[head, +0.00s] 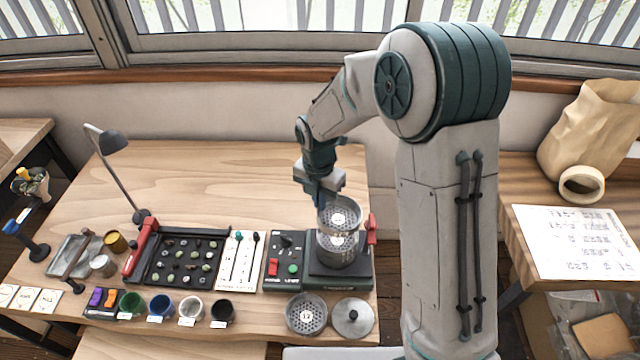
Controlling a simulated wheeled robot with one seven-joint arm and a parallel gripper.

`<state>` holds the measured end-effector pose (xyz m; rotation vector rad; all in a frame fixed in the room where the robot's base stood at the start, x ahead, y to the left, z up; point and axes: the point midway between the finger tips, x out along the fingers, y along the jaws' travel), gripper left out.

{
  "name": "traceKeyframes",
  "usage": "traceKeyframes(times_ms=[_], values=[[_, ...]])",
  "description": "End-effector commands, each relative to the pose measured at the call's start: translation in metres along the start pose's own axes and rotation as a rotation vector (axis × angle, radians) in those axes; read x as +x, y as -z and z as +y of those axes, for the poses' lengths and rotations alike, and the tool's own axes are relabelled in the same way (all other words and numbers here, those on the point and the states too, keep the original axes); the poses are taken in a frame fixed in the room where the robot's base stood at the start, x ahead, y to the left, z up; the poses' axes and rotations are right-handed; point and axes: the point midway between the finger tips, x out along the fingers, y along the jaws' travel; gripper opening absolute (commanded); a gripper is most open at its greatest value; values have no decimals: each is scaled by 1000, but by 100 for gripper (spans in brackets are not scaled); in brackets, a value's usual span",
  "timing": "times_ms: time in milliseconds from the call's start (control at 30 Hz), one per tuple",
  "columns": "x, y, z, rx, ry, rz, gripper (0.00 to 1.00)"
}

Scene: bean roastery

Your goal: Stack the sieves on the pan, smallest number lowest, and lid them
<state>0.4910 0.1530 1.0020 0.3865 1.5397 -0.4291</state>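My gripper (325,202) is over the shaker at the right of the wooden bench, with its fingers at the left rim of a round metal sieve (352,214). It looks shut on that rim and holds the sieve above the stack. Under it, another sieve (352,243) sits on the pan (338,262) on the shaker's black platform; the held sieve partly hides it. The numbers on these two are too small to read surely. A sieve marked 17 (306,325) lies at the bench's front edge. The knobbed grey lid (353,327) lies right of it.
The shaker's control panel (287,258) has red and green buttons. A red clamp (372,228) stands at its right. Left are a black bean tray (187,230), a white slider panel (241,258), several colored cups and a lamp (112,142). The bench behind is clear.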

Motion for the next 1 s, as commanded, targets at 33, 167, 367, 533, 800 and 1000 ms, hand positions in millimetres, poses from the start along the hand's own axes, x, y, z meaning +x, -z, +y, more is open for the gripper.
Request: traceKeyframes(times_ms=[33,167,367,533,800,1000], values=[[1,0,0,0,0,0,0],[8,0,0,0,0,0,0],[26,0,0,2,2,1,0],[44,0,1,0,1,0,0],[58,0,2,0,0,-1,0],[58,0,2,0,0,0,0]])
